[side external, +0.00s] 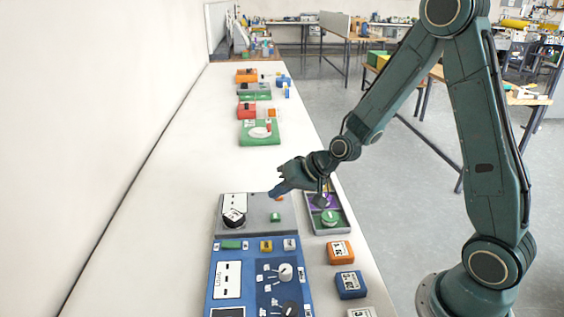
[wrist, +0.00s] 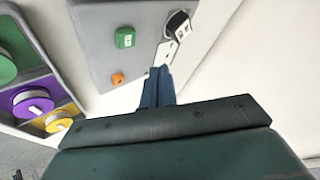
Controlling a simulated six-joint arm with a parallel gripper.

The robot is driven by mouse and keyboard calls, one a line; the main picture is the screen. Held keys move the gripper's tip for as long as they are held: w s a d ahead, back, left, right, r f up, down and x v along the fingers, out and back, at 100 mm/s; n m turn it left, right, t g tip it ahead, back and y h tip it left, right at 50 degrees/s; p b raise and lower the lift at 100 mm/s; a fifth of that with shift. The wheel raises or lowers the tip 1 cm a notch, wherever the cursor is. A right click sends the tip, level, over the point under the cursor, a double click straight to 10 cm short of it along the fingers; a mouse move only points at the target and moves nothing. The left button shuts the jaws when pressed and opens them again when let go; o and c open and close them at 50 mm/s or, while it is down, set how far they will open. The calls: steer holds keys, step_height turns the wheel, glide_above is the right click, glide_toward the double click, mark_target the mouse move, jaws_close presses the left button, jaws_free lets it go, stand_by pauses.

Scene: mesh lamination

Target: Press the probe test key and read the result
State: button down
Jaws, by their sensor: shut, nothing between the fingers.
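A grey panel (side external: 256,229) lies on the bench, and it fills the upper part of the wrist view (wrist: 92,40). It carries a green key (side external: 276,217), also in the wrist view (wrist: 125,37), a small orange key (wrist: 117,79), and a black round part with a white face (side external: 233,218). I cannot read which key is the probe test key. My gripper (side external: 273,194) is shut and empty over the far edge of the grey panel. In the wrist view its blue fingers (wrist: 159,71) point toward a white label strip (wrist: 165,53), right of the orange key; contact is unclear.
A blue panel (side external: 230,262) with knobs and white labels adjoins the grey one. A grey tray (side external: 345,229) holds purple, green and yellow round pieces. Orange (side external: 340,252) and blue (side external: 350,284) blocks sit near the bench edge. The bench beyond my gripper is clear up to a green block (side external: 259,138).

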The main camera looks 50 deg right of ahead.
mark_target(280, 217)
steer(key=shift+f, duration=2.05)
steer(key=shift+f, duration=0.9)
stand_by(1.8)
steer(key=shift+r, duration=0.85)
steer(key=shift+r, duration=0.1)
steer(key=shift+r, duration=2.45)
